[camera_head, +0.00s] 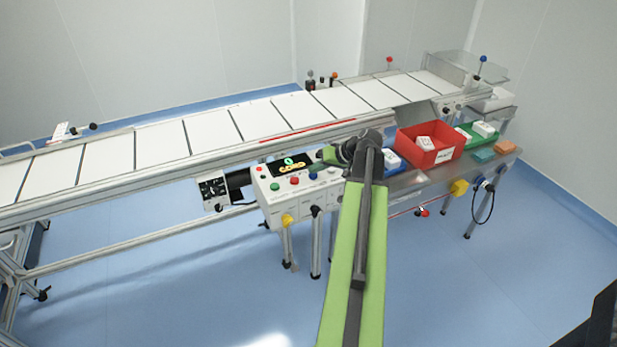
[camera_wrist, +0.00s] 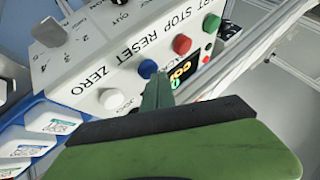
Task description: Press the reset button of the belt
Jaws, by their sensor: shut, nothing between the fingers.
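The belt's white control box (camera_head: 285,206) stands at the front side of the belt. In the wrist view its sloped face carries the blue button (camera_wrist: 147,68) beside the word RESET. The red STOP button (camera_wrist: 181,44) and green START button (camera_wrist: 211,23) are on one side of it, the white ZERO button (camera_wrist: 111,99) on the other. My gripper (camera_wrist: 158,82) is shut and empty, its tip close beside the blue button. I cannot tell whether they touch. In the head view the blue button (camera_head: 313,175) shows just below my gripper (camera_head: 325,155).
A lit display (camera_head: 290,165) sits behind the buttons, partly hidden by my gripper in the wrist view. A grey knob (camera_wrist: 49,32) stands out from the box. A red bin (camera_head: 432,157) and a green tray (camera_head: 468,142) stand to the right. The white belt (camera_head: 205,127) runs behind.

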